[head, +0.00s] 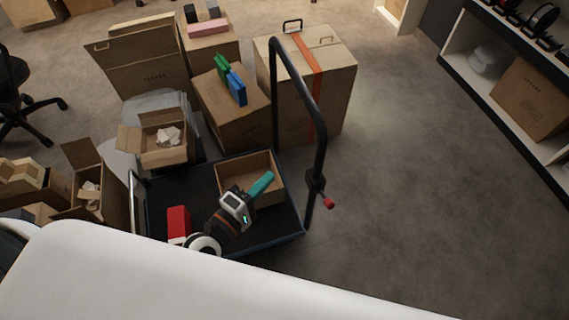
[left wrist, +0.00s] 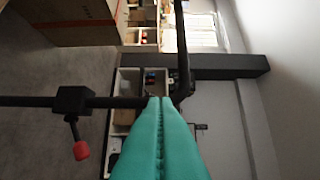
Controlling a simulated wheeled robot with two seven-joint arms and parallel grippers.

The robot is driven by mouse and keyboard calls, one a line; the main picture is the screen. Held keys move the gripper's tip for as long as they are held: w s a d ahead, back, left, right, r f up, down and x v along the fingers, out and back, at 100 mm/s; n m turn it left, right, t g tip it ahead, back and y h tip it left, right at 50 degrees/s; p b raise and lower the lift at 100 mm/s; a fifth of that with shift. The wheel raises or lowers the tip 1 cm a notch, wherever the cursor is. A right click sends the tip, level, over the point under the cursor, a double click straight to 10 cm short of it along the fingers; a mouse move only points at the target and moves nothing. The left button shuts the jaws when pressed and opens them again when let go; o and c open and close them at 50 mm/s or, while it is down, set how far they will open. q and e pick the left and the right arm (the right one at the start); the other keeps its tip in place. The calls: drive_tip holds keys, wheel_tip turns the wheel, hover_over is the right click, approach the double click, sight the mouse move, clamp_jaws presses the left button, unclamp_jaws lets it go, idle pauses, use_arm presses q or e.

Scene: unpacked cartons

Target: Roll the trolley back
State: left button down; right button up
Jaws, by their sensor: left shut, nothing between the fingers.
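The trolley (head: 163,198) has a dark deck with a blue rim and stands in front of me. Its black tubular handle (head: 316,115) rises on the right side, with a red knob (head: 328,203) low on it. The handle (left wrist: 30,101) and the red knob (left wrist: 81,150) also show in the left wrist view. My left gripper (head: 264,183), with teal fingers, is shut and empty above the deck, left of the handle. In the left wrist view its fingertips (left wrist: 160,101) overlap the handle bar; contact cannot be told. My right gripper is not in view.
An open carton (head: 232,172) and a red box (head: 178,222) are on the deck. A tall carton with an orange strap (head: 340,75) stands behind the handle. Cartons crowd the left. A shelf (head: 455,65) is far right. Floor right of the trolley is clear.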

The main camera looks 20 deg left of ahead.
use_arm(q)
drive_tip(key=s+d+p+x, duration=0.1)
drive_tip(key=d+p+x, duration=0.1)
drive_tip(key=x, duration=1)
drive_tip(key=shift+d, duration=0.35)
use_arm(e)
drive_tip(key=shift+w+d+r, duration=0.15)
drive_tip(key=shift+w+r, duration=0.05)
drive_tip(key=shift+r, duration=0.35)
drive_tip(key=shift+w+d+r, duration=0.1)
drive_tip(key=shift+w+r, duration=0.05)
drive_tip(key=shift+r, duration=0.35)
use_arm(q)
drive_tip(key=shift+s+r, duration=0.1)
